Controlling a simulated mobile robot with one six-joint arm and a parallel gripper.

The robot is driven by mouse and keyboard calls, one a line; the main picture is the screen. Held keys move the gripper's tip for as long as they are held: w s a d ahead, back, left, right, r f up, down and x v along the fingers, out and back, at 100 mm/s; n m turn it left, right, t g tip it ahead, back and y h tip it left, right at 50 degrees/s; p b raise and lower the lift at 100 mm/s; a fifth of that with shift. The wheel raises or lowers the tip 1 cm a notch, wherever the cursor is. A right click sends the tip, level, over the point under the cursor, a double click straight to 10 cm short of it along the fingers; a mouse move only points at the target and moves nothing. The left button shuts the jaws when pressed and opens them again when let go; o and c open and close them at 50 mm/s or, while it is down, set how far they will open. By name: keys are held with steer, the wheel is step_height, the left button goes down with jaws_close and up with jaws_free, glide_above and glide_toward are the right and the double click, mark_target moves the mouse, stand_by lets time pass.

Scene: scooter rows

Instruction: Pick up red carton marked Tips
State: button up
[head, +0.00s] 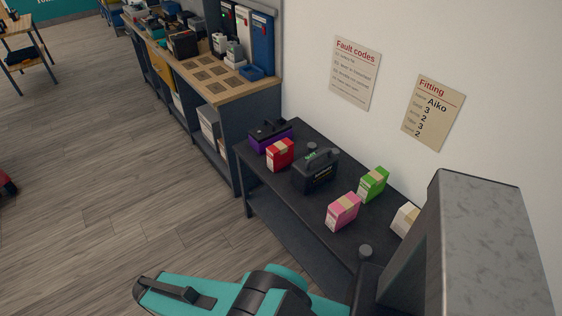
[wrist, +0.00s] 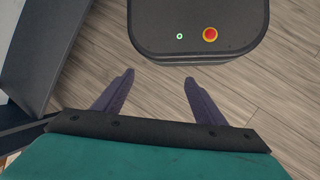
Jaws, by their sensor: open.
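A red carton (head: 280,154) stands on the dark bench (head: 283,214) against the wall in the head view, between a purple battery case and a black one. Its marking is too small to read. My gripper shows in the wrist view (wrist: 158,92) with its two dark fingers spread apart and nothing between them. It is over the wooden floor, away from the carton. The head view shows my teal arm at the bottom, well in front of the bench. The carton is not in the wrist view.
On the bench also stand a purple case (head: 268,137), a black case (head: 316,171), a pink carton (head: 343,211), a green carton (head: 373,184) and a cream carton (head: 405,221). A wood-topped workbench (head: 246,88) adjoins at the back.

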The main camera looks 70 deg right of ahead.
steer(key=w+d+f+m+h+b, duration=0.2)
steer(key=w+d+b, duration=0.2)
steer(key=d, duration=0.4)
steer(key=w+d+f+m+h+b, duration=0.1)
steer(key=w+d+m+b, duration=0.3)
steer(key=d, duration=0.4)
steer(key=m+g+h+b, duration=0.5)
steer(key=m+h+b, duration=0.8)
steer(key=b, duration=1.3)
glide_toward(270, 160)
steer(key=d+r+m+y, duration=0.1)
steer(key=d+m+y, duration=0.1)
steer(key=m+y, duration=0.1)
steer(key=shift+s+r+h, duration=0.25)
steer(key=shift+r+h, duration=0.05)
steer(key=shift+r, duration=0.1)
steer(key=shift+d, duration=0.1)
steer(key=b+x, duration=0.1)
steer(key=x, duration=0.7)
steer(key=shift+d, duration=0.25)
